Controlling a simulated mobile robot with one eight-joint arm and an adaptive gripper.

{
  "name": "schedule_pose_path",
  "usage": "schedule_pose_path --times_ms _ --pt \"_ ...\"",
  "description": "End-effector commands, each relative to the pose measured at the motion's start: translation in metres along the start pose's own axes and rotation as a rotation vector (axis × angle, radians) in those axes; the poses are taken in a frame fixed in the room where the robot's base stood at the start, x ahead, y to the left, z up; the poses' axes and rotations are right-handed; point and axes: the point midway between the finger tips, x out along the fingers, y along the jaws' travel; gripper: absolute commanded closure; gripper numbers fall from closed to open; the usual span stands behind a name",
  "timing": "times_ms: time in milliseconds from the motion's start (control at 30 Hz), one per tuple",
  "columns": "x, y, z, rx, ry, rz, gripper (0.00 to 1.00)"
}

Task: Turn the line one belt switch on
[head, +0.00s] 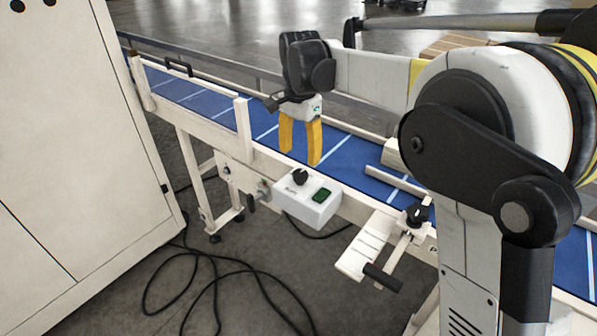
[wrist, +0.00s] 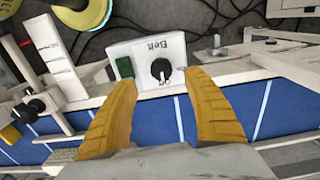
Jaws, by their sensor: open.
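The belt switch is a black rotary knob (head: 300,176) on a white control box (head: 309,207) fixed to the conveyor's near side. The box also carries a green rectangular part (head: 321,195). In the wrist view the knob (wrist: 161,69) sits beside the label "Belt", with the green part (wrist: 125,68) to its left. My gripper (head: 300,160) has yellow fingers, open and pointing down, above and behind the box. In the wrist view the open fingertips (wrist: 158,80) lie to either side of the knob, apart from it. Nothing is between them.
The blue conveyor belt (head: 345,155) runs behind the box, with a pale side rail and post (head: 243,123). A bracket with a black handle (head: 383,277) projects to the right. A large white cabinet (head: 70,150) stands left. Black cables (head: 200,255) lie on the floor.

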Motion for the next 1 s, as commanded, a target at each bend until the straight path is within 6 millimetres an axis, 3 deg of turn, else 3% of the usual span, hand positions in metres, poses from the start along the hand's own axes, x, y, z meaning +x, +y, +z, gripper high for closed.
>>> schedule_pose_path --times_ms 100,300,500,767,933,1000 --pt "0.029 0.0 0.0 0.0 0.0 -0.001 0.41" --pt "0.06 0.0 0.0 -0.001 0.001 -0.001 0.41" --pt "0.072 0.0 0.0 -0.001 0.001 -0.001 0.41" --pt "0.072 0.0 0.0 -0.001 0.001 -0.001 0.43" --pt "0.072 0.0 0.0 -0.001 0.001 -0.001 0.94" --pt "0.072 0.0 0.0 -0.001 0.001 -0.001 0.94"
